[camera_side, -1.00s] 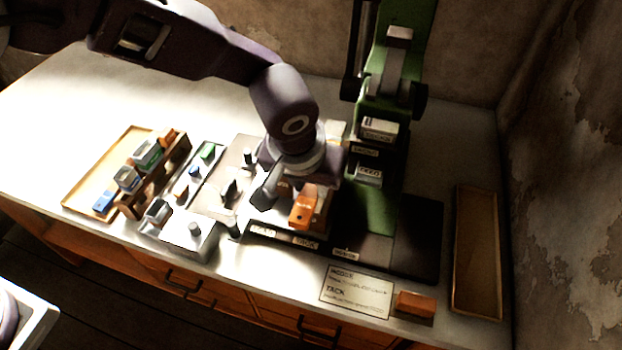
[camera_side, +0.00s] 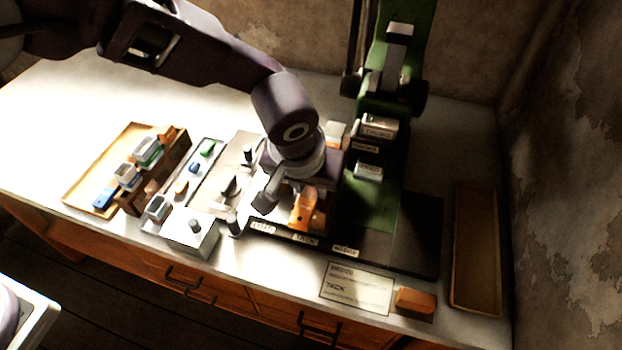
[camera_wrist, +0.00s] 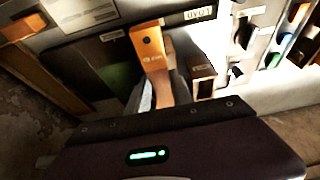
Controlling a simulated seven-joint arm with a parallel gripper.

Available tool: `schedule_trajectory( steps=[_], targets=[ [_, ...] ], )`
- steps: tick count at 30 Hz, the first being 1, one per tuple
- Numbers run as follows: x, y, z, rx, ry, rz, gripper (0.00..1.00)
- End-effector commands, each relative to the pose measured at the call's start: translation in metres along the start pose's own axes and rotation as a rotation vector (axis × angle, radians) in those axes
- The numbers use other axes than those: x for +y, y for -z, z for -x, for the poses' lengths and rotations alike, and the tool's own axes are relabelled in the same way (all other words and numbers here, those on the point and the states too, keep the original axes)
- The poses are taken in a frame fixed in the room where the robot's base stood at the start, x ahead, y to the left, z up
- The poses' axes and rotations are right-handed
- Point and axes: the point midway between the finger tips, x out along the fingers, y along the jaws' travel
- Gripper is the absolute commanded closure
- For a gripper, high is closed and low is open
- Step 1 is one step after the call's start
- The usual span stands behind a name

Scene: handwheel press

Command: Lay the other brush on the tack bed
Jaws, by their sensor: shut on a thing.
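The bed under the gripper is mostly hidden by the wrist and the jaws. I cannot tell whether the piece touches the bed.
The green press (camera_side: 383,75) stands close behind and right of my gripper. A grey box with a knob (camera_side: 189,232) and a rack of coloured pieces (camera_side: 150,172) are at left. An orange block (camera_side: 415,302) and a card (camera_side: 356,289) lie in front. The right tray (camera_side: 475,250) is empty.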

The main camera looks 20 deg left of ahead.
Motion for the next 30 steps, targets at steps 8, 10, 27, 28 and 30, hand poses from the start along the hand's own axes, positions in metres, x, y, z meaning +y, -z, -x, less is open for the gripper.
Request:
schedule_trajectory(
  steps=[8,10,27,28,30],
  targets=[
    [0.0,-0.003,-0.009,0.001,-0.001,0.0,1.0],
    [0.0,-0.004,-0.011,0.001,0.0,0.001,1.0],
    [0.0,-0.005,-0.014,0.001,0.0,0.0,1.0],
    [0.0,-0.005,-0.014,0.001,0.0,0.0,0.67],
    [0.0,-0.005,-0.014,0.001,-0.001,0.0,0.54]
  ],
)
